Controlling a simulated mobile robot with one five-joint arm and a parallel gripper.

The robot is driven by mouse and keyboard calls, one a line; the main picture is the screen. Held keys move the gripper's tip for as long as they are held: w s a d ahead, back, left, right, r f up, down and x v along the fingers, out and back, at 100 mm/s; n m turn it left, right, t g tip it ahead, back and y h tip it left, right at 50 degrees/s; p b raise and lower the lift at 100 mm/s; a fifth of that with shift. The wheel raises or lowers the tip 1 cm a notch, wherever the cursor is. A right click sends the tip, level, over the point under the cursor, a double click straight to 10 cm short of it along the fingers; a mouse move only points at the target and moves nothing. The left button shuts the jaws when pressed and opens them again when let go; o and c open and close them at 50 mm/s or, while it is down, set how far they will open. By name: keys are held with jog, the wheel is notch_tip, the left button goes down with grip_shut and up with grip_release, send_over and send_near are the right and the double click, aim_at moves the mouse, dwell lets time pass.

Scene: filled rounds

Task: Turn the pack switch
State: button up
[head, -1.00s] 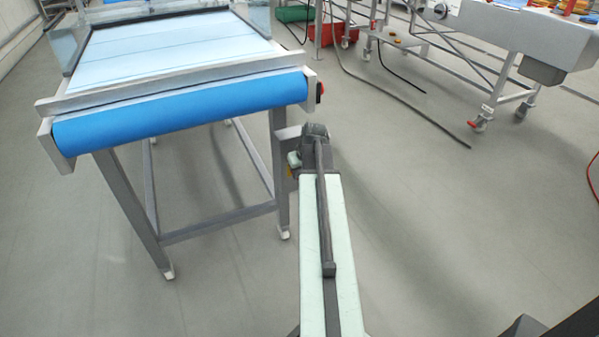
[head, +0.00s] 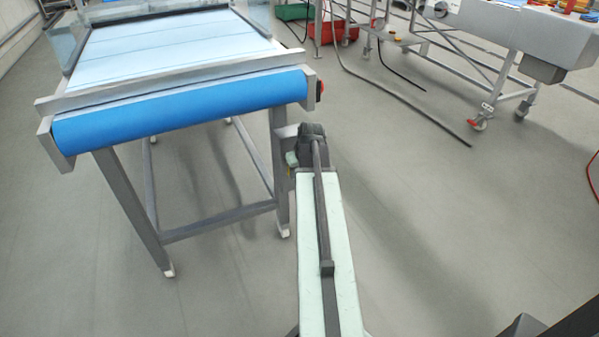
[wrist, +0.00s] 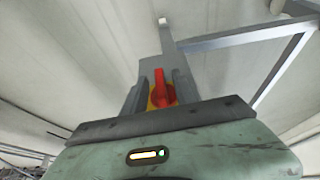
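The pack switch is a red handle (wrist: 161,92) on a yellow plate, on a grey housing by the conveyor's leg. In the wrist view the handle points up and down the picture. My gripper (wrist: 159,90) has its grey fingers on either side of the handle, apart, with the handle between them. I cannot tell whether either finger touches it. In the head view my gripper is mostly hidden behind my dark wrist, beside the leg (head: 280,170). The red handle is hidden there.
The conveyor (head: 180,112) with a blue end roller stands at the left, with a red button (head: 319,90) on its right end. A grey machine on wheels (head: 540,40) stands at the back right. Cables lie on the floor, and the floor right of my arm is clear.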

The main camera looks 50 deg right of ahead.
jog(key=p+v, duration=0.7)
jog(key=shift+s+r, duration=0.2)
jog(key=shift+r, duration=0.15)
jog(key=shift+a, duration=0.1)
jog(key=w+a+f+n+g+y, duration=0.1)
jog(key=w+a, duration=0.3)
jog(key=a, duration=0.9)
jog(key=w+a+n+g+y, duration=0.1)
jog(key=w+a+n, duration=0.15)
jog(key=a, duration=0.95)
jog(key=s+a+n+g, duration=0.1)
jog(key=s+a+g, duration=0.15)
jog(key=a, duration=1.85)
notch_tip(320, 180, up, 28)
jog(key=p, duration=2.8)
jog(key=shift+d+f, duration=0.25)
jog(key=shift+d, duration=0.15)
jog(key=shift+w+t, duration=0.15)
jog(key=shift+t, duration=0.1)
